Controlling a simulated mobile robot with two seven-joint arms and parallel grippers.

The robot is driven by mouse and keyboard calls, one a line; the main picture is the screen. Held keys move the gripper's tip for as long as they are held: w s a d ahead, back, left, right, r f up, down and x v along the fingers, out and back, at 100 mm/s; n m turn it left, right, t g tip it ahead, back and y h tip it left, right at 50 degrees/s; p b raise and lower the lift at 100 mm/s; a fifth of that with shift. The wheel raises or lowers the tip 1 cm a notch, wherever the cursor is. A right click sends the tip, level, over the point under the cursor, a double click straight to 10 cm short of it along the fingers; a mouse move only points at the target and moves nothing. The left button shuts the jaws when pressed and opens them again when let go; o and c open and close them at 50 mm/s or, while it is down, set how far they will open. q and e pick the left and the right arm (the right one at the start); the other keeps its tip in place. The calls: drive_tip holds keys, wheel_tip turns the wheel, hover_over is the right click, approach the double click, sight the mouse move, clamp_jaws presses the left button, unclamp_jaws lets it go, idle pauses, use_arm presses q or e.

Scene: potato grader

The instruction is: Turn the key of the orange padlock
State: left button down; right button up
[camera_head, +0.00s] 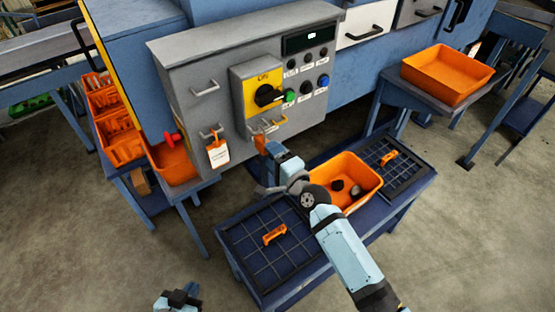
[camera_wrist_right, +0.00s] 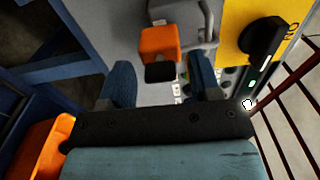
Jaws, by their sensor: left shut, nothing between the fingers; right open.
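The orange padlock (camera_head: 260,143) hangs at the grey control box, below the yellow plate with the black rotary switch (camera_head: 268,96). In the right wrist view the padlock (camera_wrist_right: 160,45) hangs on a grey metal loop. A dark block (camera_wrist_right: 160,72), probably the key, sticks out from its near end. My right gripper (camera_wrist_right: 163,82) is open, with one finger on each side of the dark block and visible gaps to both. In the head view my right gripper (camera_head: 272,165) partly covers the padlock area. My left gripper (camera_head: 178,298) is shut and empty, low at the bottom edge, far from the box.
An orange and white tag (camera_head: 218,150) hangs left of the padlock, near a red handle (camera_head: 172,139). Below stands a blue table (camera_head: 300,290) with grid mats, orange pieces and an orange bin (camera_head: 366,172) holding dark lumps. Buttons (camera_head: 307,88) sit right of the switch.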

drive_tip(key=b+v, duration=0.2)
drive_tip(key=v, duration=1.1)
drive_tip(key=shift+s+d, duration=0.25)
drive_tip(key=shift+s, duration=0.1)
drive_tip(key=s+d+f+n+g+h, duration=0.2)
drive_tip(key=s+d+f+n+h, duration=0.1)
drive_tip(key=s+d+f+n, duration=0.2)
drive_tip(key=s+d+f+n+g+h, duration=0.2)
drive_tip(key=s+d+f+n, duration=0.4)
drive_tip(key=s+f+n, duration=0.3)
wheel_tip(320, 180, down, 5)
drive_tip(key=s+h, duration=0.1)
drive_tip(key=s, duration=0.2)
drive_tip(key=shift+d+r+h, duration=0.2)
drive_tip(key=shift+d+h, duration=0.15)
drive_tip(key=shift+h, duration=0.05)
